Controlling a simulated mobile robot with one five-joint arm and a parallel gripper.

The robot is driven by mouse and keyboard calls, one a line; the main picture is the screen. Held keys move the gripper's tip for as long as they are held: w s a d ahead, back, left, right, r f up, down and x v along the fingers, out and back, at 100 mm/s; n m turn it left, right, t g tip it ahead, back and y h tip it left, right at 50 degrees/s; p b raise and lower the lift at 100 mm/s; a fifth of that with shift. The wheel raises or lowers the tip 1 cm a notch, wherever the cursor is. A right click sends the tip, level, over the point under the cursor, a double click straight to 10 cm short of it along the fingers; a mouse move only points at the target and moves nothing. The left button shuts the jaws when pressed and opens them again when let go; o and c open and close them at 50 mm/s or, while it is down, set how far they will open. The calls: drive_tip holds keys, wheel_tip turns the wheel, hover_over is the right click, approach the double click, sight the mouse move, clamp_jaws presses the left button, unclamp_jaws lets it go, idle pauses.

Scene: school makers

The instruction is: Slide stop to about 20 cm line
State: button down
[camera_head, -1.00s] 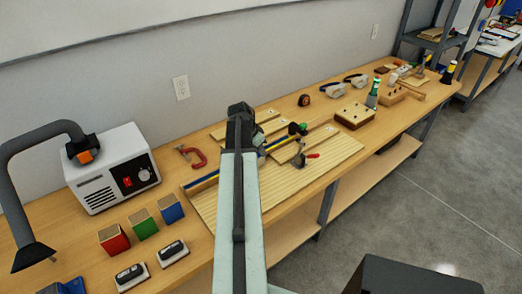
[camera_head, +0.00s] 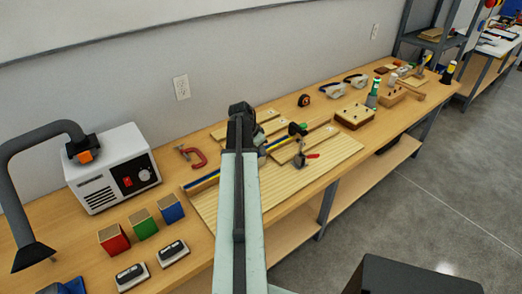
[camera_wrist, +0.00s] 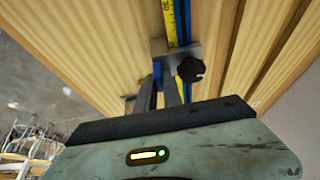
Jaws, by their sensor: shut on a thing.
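In the wrist view the stop (camera_wrist: 190,68) is a grey metal block with a black knob, seated on a blue track. A yellow measuring tape (camera_wrist: 168,22) runs along the track; a "30" mark shows near the top of the view, beyond the stop. My gripper (camera_wrist: 159,84) is shut on a small blue part at the stop's left side. In the head view my arm hides the stop and most of my gripper. The wooden board (camera_head: 342,152) carries the blue and yellow track (camera_head: 203,181), which shows on both sides of my arm.
On the board are a toggle clamp with a red handle (camera_head: 312,156) and a green and black item (camera_head: 297,129). A red C-clamp (camera_head: 192,157) lies behind. Coloured blocks (camera_head: 144,225) and a white fume unit (camera_head: 112,168) stand left. A drilled wooden block (camera_head: 355,115) stands right.

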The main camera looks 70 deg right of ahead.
drive_tip(key=c, duration=1.8)
unclamp_jaws()
drive_tip(key=shift+s, duration=0.3)
drive_tip(key=shift+o, duration=0.2)
drive_tip(key=shift+w, duration=0.1)
drive_tip(key=p+v, duration=0.7)
drive_tip(key=shift+a+r, duration=0.2)
drive_tip(key=shift+r, duration=0.15)
drive_tip(key=shift+w, duration=0.1)
